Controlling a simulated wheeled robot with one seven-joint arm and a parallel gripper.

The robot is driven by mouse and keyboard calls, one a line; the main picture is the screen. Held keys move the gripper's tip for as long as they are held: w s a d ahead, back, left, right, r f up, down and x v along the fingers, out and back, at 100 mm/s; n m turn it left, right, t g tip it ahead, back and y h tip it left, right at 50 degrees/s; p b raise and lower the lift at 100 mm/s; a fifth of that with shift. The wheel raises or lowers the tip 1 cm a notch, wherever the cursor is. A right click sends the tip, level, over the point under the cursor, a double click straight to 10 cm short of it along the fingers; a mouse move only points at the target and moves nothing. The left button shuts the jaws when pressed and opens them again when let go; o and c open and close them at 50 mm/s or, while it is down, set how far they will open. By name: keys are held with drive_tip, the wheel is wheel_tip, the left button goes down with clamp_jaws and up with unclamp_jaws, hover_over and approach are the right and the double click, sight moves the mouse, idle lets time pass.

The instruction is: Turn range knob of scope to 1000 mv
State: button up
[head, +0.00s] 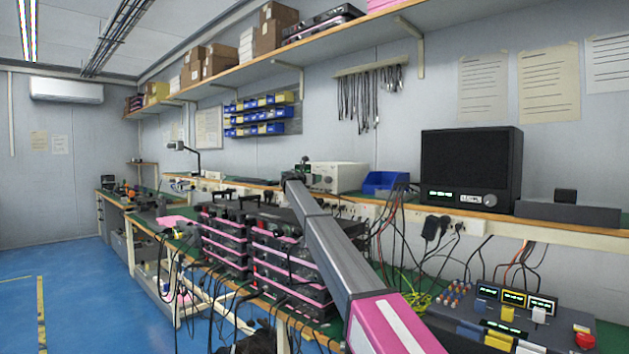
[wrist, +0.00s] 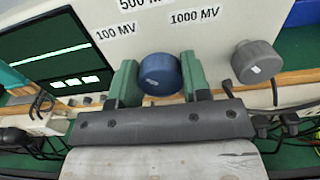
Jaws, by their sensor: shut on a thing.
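The scope is a pale box on the back shelf in the head view (head: 345,176). Its front panel (wrist: 222,35) fills the top of the wrist view, with a dark screen (wrist: 55,55) with light green bars at the left. The round blue range knob (wrist: 160,82) sits below the labels 100 MV, 500 MV and 1000 MV. It has a small white mark on its face; which label it points to is unclear. My gripper (wrist: 158,70) has a green finger on each side of the knob, shut on it. In the head view my gripper (head: 298,172) is small, at the scope's left end.
A second, grey knob (wrist: 257,62) stands right of the range knob. A blue bin (head: 384,182) and a black monitor-like box (head: 471,168) stand right of the scope. Stacked pink-edged black units (head: 285,262) and many cables crowd the bench below my arm.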

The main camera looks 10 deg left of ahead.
drive_tip(key=m, duration=0.4)
drive_tip(key=shift+s+m, duration=0.1)
drive_tip(key=shift+m, duration=0.3)
drive_tip(key=m, duration=0.4)
drive_tip(key=shift+d+f+m, duration=0.1)
drive_tip(key=shift+m, duration=0.2)
drive_tip(key=m, duration=0.4)
drive_tip(key=shift+s+f+m, duration=0.1)
drive_tip(key=shift+f+m, duration=0.05)
drive_tip(key=shift+m, duration=1.95)
drive_tip(key=o, duration=0.9)
drive_tip(key=shift+o, duration=0.2)
